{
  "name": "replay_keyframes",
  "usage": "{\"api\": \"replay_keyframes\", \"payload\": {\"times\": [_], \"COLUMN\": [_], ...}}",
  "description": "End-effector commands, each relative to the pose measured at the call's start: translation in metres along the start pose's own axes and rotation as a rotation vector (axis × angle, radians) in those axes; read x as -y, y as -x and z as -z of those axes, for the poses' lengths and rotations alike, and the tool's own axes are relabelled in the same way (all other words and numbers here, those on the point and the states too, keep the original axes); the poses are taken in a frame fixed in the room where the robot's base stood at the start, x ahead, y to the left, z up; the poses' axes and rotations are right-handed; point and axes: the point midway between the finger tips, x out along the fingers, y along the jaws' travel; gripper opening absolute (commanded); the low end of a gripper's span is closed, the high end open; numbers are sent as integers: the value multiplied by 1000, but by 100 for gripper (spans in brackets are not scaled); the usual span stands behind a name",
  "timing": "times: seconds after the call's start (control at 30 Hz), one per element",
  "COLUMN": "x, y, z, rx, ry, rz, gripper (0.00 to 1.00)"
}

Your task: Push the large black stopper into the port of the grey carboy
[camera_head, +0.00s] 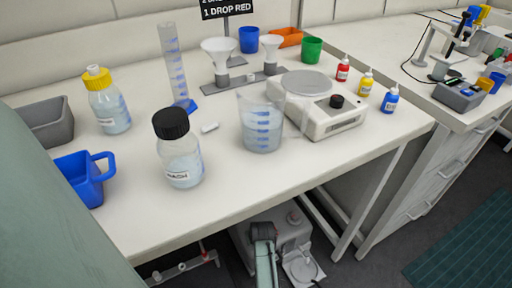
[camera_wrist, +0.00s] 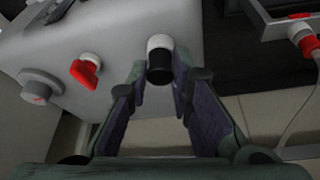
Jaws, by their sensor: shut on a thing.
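The black stopper (camera_wrist: 159,76) is between my gripper's fingertips (camera_wrist: 159,84) in the wrist view, and my gripper is shut on it. A white round piece (camera_wrist: 159,42), which looks like a port collar, lies right at its far end. I cannot tell whether the stopper is inside it or only against it. The grey carboy (camera_wrist: 115,35) fills the upper left of the wrist view. In the head view the carboy (camera_head: 295,238) is low, under the bench, with my dark gripper (camera_head: 262,232) over its left part. The stopper is hidden there.
A red tap (camera_wrist: 86,71) and a grey round cap (camera_wrist: 40,87) stand out from the carboy, left of my gripper. A red-and-white fitting with tubing (camera_wrist: 302,38) is at the right. The bench (camera_head: 235,205) overhangs the carboy. A pale tray (camera_head: 302,270) lies beside it.

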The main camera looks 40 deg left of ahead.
Motion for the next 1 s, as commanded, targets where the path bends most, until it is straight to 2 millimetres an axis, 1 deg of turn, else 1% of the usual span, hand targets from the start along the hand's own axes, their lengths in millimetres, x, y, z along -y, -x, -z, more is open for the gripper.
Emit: {"api": "replay_keyframes", "payload": {"times": [0.17,0.2,0.5,0.83,0.93,1.0], "x": [0,0,0,0,0,0], "y": [-1,-1,-1,0,8,18], "z": [-1,-1,-1,-1,-1,0], "rx": [1,2,2,1,1,-1], "ry": [0,0,0,0,0,0], "rz": [0,0,0,0,0,0], "gripper": [1,23,43,44,44,44]}}
